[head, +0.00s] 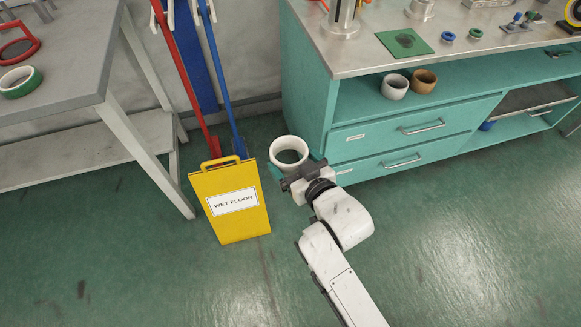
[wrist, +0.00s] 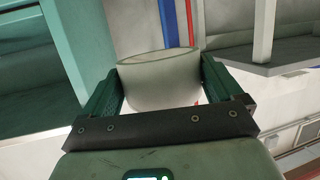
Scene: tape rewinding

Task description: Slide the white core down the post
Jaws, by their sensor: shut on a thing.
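The white core (head: 289,139) is a thick ring held clear of the floor, between the yellow sign and the teal bench. My gripper (head: 293,168) is shut on it. In the wrist view the core (wrist: 160,82) sits between the two green fingers, gripped across its outer wall. A shiny metal upright (head: 343,14) stands on the bench top at the upper edge of the head view. It may be the post, but its top is cut off. The core is apart from it, lower and to the left.
The teal bench (head: 345,105) has drawers, and its shelf holds a white ring (head: 395,86) and a brown ring (head: 424,81). A yellow wet-floor sign (head: 230,222) stands left of my gripper. A grey table (head: 75,62) is further left. The floor in front is clear.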

